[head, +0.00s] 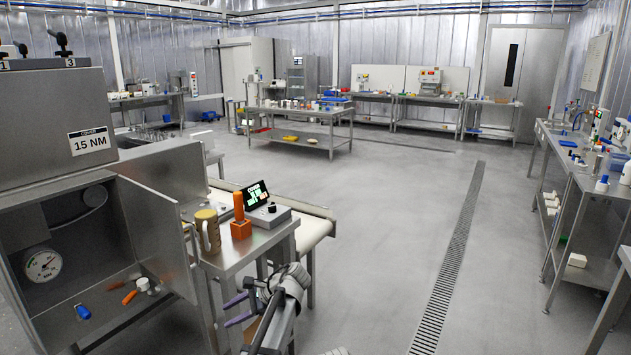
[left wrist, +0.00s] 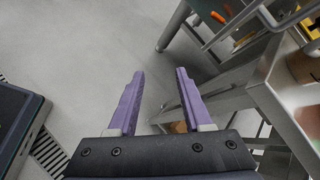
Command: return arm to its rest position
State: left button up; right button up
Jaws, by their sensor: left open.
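My left gripper (head: 231,312) shows at the bottom of the head view, low beside the small steel table. Its two purple fingers are apart with nothing between them. In the left wrist view the open fingers (left wrist: 160,74) point over bare grey floor, with steel table parts to their right. My left arm comes up from the bottom edge of the head view. My right gripper is not in either view.
An open steel cabinet (head: 150,235) stands left. The floor (head: 390,240) to the right is clear.

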pick_arm(q)
jog(key=s+d+f+n+h, duration=0.2)
jog(key=s+f+n+h, duration=0.15)
jog(key=s, duration=0.35)
jog(key=s+d+f+n+h, duration=0.1)
jog(key=s+f+n+h, duration=0.25)
jog(key=s, duration=0.35)
jog(key=s+d+f+n+h, duration=0.2)
jog(key=s+n+h, duration=0.1)
jog(key=s+n, duration=0.3)
jog(key=s+d+m, duration=0.5)
jog(key=s+d, duration=0.2)
jog(key=d, duration=0.5)
notch_tip(320, 180, up, 13)
jog(key=p, duration=1.3)
jog(key=shift+r+g, duration=0.15)
jog(key=shift+g, duration=0.15)
jog(key=shift+s+a, duration=0.1)
jog(key=shift+a, duration=0.1)
